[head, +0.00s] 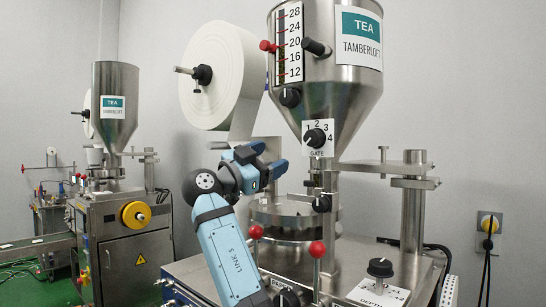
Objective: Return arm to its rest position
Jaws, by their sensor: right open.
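My right arm (225,250) rises from the bottom middle, in front of the near teabag machine. My right gripper (270,158) is at its upper end, pointing right. Its two blue fingers are apart, and I see nothing between them. In the picture it lies left of the gate knob (314,138) and below the paper roll. I cannot tell whether it touches the machine behind it. My left gripper is not in view.
The steel hopper (335,90) labelled TEA and the white paper roll (222,75) stand above the gripper. Red-knobbed levers (317,249), a depth knob (380,267) and a steel post (412,210) rise from the machine top. A second machine (120,225) stands at left.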

